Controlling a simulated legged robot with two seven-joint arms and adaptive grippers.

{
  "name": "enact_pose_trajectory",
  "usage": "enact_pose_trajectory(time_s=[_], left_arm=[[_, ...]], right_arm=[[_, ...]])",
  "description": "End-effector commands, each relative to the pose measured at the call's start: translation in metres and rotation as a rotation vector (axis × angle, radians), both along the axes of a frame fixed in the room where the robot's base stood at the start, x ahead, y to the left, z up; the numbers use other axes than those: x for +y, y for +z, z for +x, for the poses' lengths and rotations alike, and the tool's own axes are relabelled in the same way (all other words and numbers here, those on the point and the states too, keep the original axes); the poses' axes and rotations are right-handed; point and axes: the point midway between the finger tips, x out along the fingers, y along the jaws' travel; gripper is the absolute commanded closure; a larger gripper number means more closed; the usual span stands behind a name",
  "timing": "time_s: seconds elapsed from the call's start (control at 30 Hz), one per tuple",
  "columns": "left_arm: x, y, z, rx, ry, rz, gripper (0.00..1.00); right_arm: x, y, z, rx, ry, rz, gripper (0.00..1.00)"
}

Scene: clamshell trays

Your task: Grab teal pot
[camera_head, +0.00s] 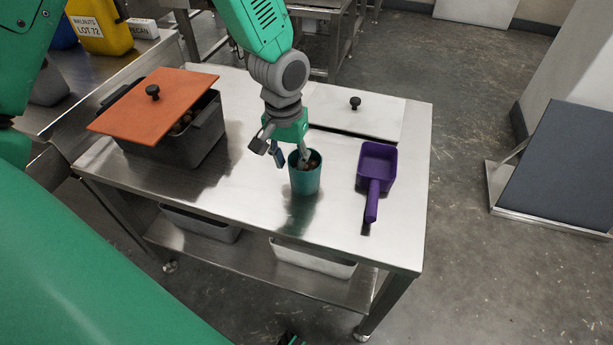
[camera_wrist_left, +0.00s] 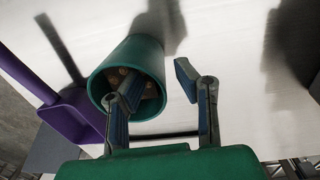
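The teal pot (camera_head: 305,183) stands upright on the steel table, with brown nut-like pieces inside it. In the left wrist view the pot (camera_wrist_left: 138,54) shows its open mouth and the brown pieces. My left gripper (camera_head: 290,160) is open at the pot's rim. One finger reaches into the mouth and the other is outside the wall, on the pot's left in the head view. In the left wrist view the gripper (camera_wrist_left: 150,95) shows a gap between the outer finger and the pot.
A purple scoop (camera_head: 377,165) lies right of the pot. A grey bin (camera_head: 188,148) with a tilted orange lid (camera_head: 158,103) stands left. A pale lid with a black knob (camera_head: 375,119) lies behind the pot. The front of the steel table (camera_head: 250,205) is clear.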

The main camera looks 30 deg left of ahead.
Motion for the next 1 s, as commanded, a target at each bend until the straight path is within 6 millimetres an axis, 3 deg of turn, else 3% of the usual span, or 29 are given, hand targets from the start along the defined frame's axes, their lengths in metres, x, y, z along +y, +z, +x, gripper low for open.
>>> enact_pose_trajectory(time_s=[0.1,0.23,0.4,0.43,0.5,0.87,1.0], left_arm=[[-0.002,-0.024,0.0,0.002,0.0,0.001,0.73],[-0.004,-0.034,0.0,0.0,-0.001,0.002,0.73],[-0.006,-0.032,0.0,-0.001,-0.001,0.004,0.73],[-0.005,-0.032,0.0,-0.001,-0.001,0.004,0.77],[-0.005,-0.032,0.0,0.0,-0.001,0.003,1.0],[-0.003,-0.032,0.0,-0.001,0.0,0.001,1.0],[-0.003,-0.02,0.001,-0.003,0.0,0.002,1.0]], right_arm=[[0.0,-0.011,0.0,0.0,0.001,0.0,0.6],[0.0,-0.014,0.0,0.0,0.001,0.0,0.6],[0.0,-0.013,0.0,0.0,0.001,0.0,0.6],[0.0,-0.013,0.0,0.0,0.001,0.0,0.6],[0.0,-0.013,0.0,0.0,0.0,0.0,0.6],[0.0,-0.013,0.0,0.0,0.0,0.0,0.6],[0.0,-0.008,0.0,0.0,0.001,0.0,0.6]])
